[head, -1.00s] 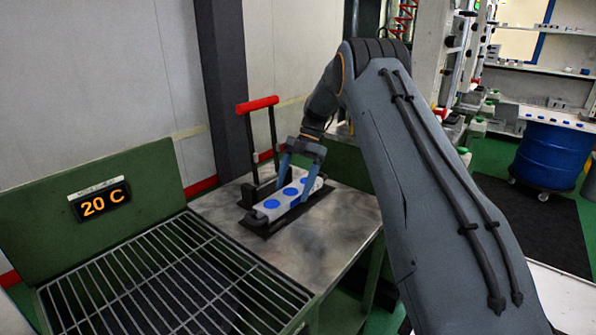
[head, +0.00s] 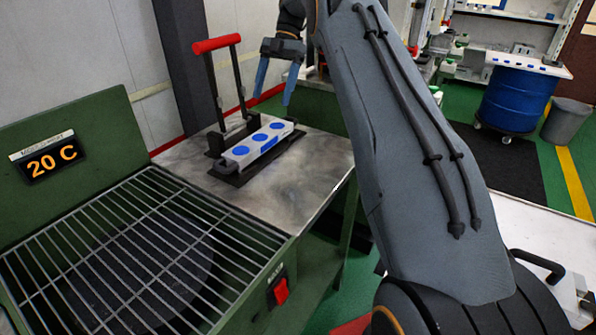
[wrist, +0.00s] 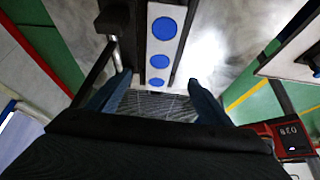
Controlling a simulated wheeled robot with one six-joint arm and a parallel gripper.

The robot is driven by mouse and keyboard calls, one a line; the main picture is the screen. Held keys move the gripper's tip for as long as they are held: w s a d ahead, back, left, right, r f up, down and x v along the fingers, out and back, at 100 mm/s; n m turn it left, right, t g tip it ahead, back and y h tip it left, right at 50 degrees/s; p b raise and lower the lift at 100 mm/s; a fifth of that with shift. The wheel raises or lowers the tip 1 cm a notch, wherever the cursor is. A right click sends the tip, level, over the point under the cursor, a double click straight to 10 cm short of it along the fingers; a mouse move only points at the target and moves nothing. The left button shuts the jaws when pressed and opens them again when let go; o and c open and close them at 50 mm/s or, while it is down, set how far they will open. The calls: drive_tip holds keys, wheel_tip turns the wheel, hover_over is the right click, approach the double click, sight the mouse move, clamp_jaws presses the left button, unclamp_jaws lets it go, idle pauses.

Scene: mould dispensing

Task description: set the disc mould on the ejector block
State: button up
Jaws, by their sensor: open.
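The disc mould is a pale bar with three blue discs (head: 256,148). It lies on the dark base of the ejector block (head: 228,179), on the metal table. The ejector block has an upright frame with a red handle (head: 216,43). My gripper (head: 273,90) is open and empty, raised above and behind the mould, apart from it. In the wrist view, the mould (wrist: 180,45) shows beyond the two spread blue fingers (wrist: 150,92), with nothing between them. Whether the mould is fully seated cannot be told.
A green cooling unit with a wire grate (head: 150,250) and a 20 C display (head: 54,161) stands at the front left. The metal table (head: 310,165) has free room right of the mould. A blue drum (head: 516,97) stands at the back right.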

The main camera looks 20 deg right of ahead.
drive_tip(key=s+a+f+m+t+h, duration=0.1)
drive_tip(key=s+f+m, duration=0.3)
drive_tip(key=s+m, duration=0.4)
drive_tip(key=s+a+f+m+t+h, duration=0.1)
drive_tip(key=s+f+m, duration=0.3)
drive_tip(key=s, duration=1.4)
drive_tip(key=s+a+f+m+t+h, duration=0.2)
drive_tip(key=s+a+f+m, duration=0.1)
drive_tip(key=s+m, duration=1)
drive_tip(key=shift+f+h, duration=0.4)
drive_tip(key=shift+f, duration=0.25)
